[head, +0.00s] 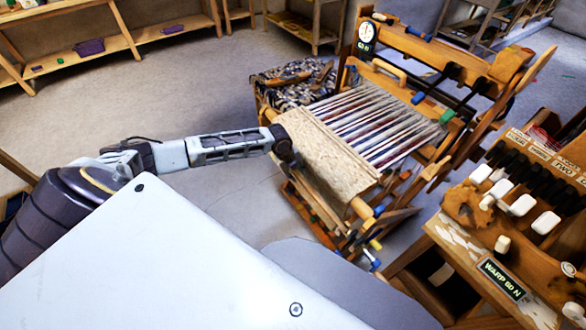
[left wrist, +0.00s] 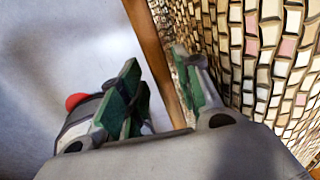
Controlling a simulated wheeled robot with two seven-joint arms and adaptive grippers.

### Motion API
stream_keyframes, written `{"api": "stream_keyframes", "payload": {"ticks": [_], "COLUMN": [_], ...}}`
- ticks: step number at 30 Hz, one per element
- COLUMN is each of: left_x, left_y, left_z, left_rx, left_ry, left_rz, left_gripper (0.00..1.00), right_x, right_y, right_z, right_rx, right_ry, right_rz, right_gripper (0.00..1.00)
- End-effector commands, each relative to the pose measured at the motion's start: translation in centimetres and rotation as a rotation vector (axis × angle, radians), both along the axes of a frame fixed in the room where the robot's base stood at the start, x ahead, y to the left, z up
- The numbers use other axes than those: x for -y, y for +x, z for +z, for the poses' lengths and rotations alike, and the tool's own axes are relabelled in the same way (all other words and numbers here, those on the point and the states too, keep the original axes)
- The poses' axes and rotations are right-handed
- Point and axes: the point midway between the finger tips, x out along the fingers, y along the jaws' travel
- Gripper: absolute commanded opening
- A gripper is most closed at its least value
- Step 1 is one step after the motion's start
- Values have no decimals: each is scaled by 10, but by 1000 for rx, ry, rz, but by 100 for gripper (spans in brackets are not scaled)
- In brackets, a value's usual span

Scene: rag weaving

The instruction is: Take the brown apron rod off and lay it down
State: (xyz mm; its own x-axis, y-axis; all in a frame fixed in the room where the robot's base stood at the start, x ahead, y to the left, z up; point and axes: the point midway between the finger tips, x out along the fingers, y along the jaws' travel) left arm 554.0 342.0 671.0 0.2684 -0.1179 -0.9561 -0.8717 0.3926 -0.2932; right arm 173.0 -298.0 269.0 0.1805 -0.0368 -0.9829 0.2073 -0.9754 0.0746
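The loom (head: 425,150) stands right of centre, with pale warp threads (head: 375,120) running to a beige woven cloth (head: 325,155) at its near end. A brown rod end (head: 362,208) sticks out at the cloth's lower right corner; I cannot tell for sure that this is the apron rod. My left gripper (head: 287,150) is at the cloth's left edge. In the left wrist view its green-padded fingers (left wrist: 162,88) are apart, with a brown wooden bar (left wrist: 152,45) showing between them and the cloth (left wrist: 275,65) close on the right. Contact is not clear. My right gripper is out of view.
A dark patterned cloth with tools (head: 295,82) lies beyond the loom's left side. A wooden stand (head: 465,250) with white keys and a "WARP 60 N" label is at the right. Low shelves (head: 120,42) line the back wall. Floor at left is clear.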

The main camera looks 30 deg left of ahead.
Motion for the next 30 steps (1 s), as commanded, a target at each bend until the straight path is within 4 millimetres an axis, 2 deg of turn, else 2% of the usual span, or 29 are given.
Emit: {"api": "stream_keyframes", "payload": {"ticks": [6, 14, 22, 23, 24, 28, 30], "left_x": [1, 1, 1, 1, 1, 1, 1], "left_y": [2, 2, 2, 2, 2, 2, 1], "left_z": [-8, -8, -8, -8, -8, -8, -8], "left_rx": [0, 0, -1, -1, -1, -1, -2], "left_ry": [0, 0, 1, 1, 1, 1, 1], "left_rz": [-1, -1, -1, -1, -2, -2, -2], "left_gripper": [34, 34, 0, 0, 18, 1, 0], "right_x": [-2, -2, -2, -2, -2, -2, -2], "right_y": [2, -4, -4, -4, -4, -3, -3], "right_z": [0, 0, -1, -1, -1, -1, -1], "right_rx": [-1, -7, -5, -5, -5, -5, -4], "right_ry": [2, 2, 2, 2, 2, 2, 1], "right_rz": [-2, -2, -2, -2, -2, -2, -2], "right_gripper": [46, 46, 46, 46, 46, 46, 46]}}
